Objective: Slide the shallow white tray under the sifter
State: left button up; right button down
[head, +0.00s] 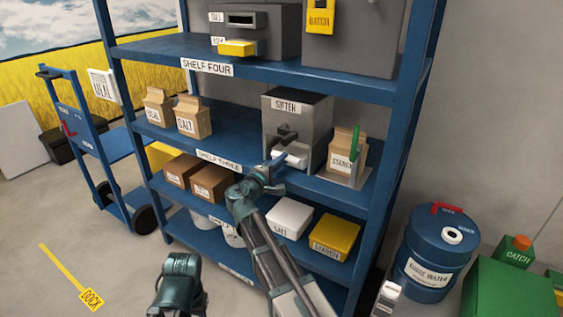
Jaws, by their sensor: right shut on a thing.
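The sifter (301,120) is a grey box labelled "SIFTER" on the middle shelf, with a dark spout on its front. The shallow white tray (293,153) is at the sifter's front, below the spout. My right gripper (277,165) is at the tray's front edge and is shut on it. The gripper hides part of the tray's near side, and I cannot tell how far under the spout the tray reaches. My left gripper (183,262) is low in front of the shelves, away from the tray; its fingers are not clear.
Paper bags (193,117) stand left on the same shelf, and a starch bag (345,152) in a holder stands close right of the sifter. A blue upright (398,150) bounds the shelf at right. Boxes (211,183) sit below. A blue drum (436,246) stands at right.

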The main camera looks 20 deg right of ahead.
jog(key=shift+f, duration=0.2)
dwell(0.4)
jog(key=c, duration=0.8)
grip_release()
jog(key=shift+c, duration=0.2)
jog(key=v, duration=1.2)
